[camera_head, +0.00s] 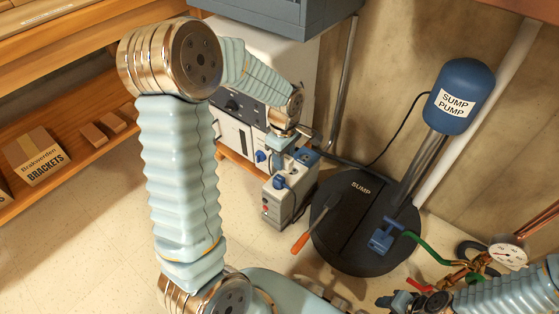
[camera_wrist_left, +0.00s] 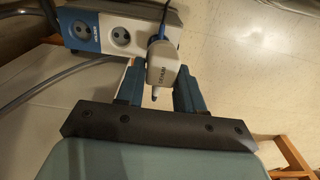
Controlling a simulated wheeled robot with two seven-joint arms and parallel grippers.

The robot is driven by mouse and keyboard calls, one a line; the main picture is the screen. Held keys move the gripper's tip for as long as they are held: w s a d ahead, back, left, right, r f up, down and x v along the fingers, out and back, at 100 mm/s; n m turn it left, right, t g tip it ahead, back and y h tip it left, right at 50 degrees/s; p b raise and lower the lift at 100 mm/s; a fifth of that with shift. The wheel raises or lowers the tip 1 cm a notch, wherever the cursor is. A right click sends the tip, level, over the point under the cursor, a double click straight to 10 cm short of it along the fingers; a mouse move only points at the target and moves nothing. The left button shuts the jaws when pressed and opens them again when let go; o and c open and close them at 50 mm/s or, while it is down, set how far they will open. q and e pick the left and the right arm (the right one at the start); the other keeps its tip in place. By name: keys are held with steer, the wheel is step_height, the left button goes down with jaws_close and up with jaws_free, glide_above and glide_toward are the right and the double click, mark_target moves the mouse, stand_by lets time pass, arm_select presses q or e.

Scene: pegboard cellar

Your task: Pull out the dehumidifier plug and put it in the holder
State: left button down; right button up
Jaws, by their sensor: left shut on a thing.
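A white plug labelled as the dehumidifier's (camera_wrist_left: 162,62), with a dark blue cord, sits between the fingers of my left gripper (camera_wrist_left: 158,92) in the left wrist view. The gripper is shut on it. The plug overlaps the right end of a grey and blue socket box (camera_wrist_left: 100,45); I cannot tell whether it is seated. Two round sockets on the box show empty. My right gripper (camera_head: 405,302) is partly visible at the bottom right. I cannot clearly identify the holder.
Pipes and a gauge (camera_head: 507,251) are at right. Wooden shelves (camera_head: 75,160) stand left; the floor between is open.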

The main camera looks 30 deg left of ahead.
arm_select(q)
steer(key=w+f+p, duration=0.1)
steer(key=w+f, duration=0.1)
steer(key=w, duration=0.5)
steer(key=w+a+f, duration=0.1)
steer(key=w+f, duration=0.1)
steer(key=w, duration=0.6)
steer(key=shift+a+p, duration=0.25)
steer(key=shift+p, duration=0.1)
stand_by(0.3)
steer(key=shift+w, duration=0.1)
steer(key=shift+f+b, duration=0.85)
steer(key=shift+f, duration=0.55)
steer(key=shift+p, duration=0.3)
stand_by(0.7)
steer(key=shift+f+b, duration=1)
steer(key=shift+f, duration=0.95)
stand_by(1.4)
